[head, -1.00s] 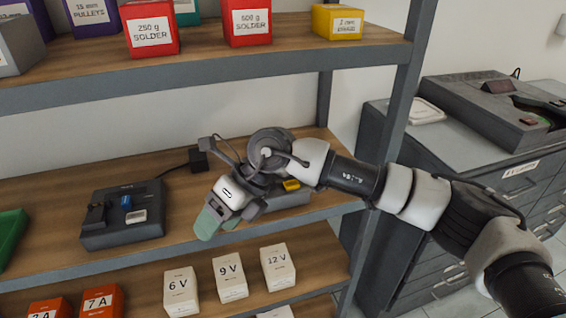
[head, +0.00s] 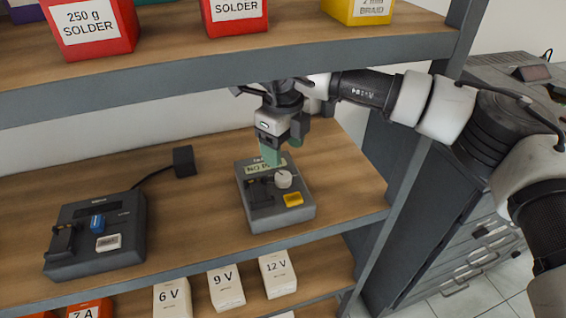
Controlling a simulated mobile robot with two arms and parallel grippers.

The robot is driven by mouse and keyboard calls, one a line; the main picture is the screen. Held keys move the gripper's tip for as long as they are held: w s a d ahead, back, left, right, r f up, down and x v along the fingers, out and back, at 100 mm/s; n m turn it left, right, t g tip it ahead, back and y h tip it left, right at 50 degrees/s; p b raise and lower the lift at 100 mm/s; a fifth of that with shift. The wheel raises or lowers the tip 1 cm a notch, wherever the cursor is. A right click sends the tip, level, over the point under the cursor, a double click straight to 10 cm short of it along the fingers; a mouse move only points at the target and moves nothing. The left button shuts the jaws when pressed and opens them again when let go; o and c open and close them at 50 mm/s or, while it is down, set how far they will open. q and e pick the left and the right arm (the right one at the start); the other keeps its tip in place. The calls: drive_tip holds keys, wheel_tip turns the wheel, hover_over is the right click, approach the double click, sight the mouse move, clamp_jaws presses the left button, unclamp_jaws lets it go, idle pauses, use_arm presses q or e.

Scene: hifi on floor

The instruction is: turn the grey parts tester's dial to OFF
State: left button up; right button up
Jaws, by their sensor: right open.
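The grey parts tester (head: 300,216) sits on the middle shelf. I cannot read the dial's markings or setting. My right gripper (head: 283,150) is open, pointing down over the tester's back edge, just behind and above the dial. One green finger pad shows clearly in front of the display. My left gripper is out of view.
A second, darker device (head: 97,236) with a blue part stands at left on the shelf (head: 190,215), near a black plug block (head: 185,161). Solder boxes (head: 91,27) stand on the upper shelf close above, voltage boxes (head: 226,289) below. A shelf post is at right.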

sight(283, 176)
wheel_tip(283, 176, down, 6)
drive_tip(key=shift+s+r+p, duration=0.1)
drive_tip(key=shift+s+p, duration=0.05)
drive_tip(key=shift+p, duration=0.5)
drive_tip(key=shift+f, duration=0.6)
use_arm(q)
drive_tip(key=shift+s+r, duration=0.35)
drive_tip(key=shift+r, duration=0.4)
use_arm(e)
drive_tip(key=shift+c, duration=0.3)
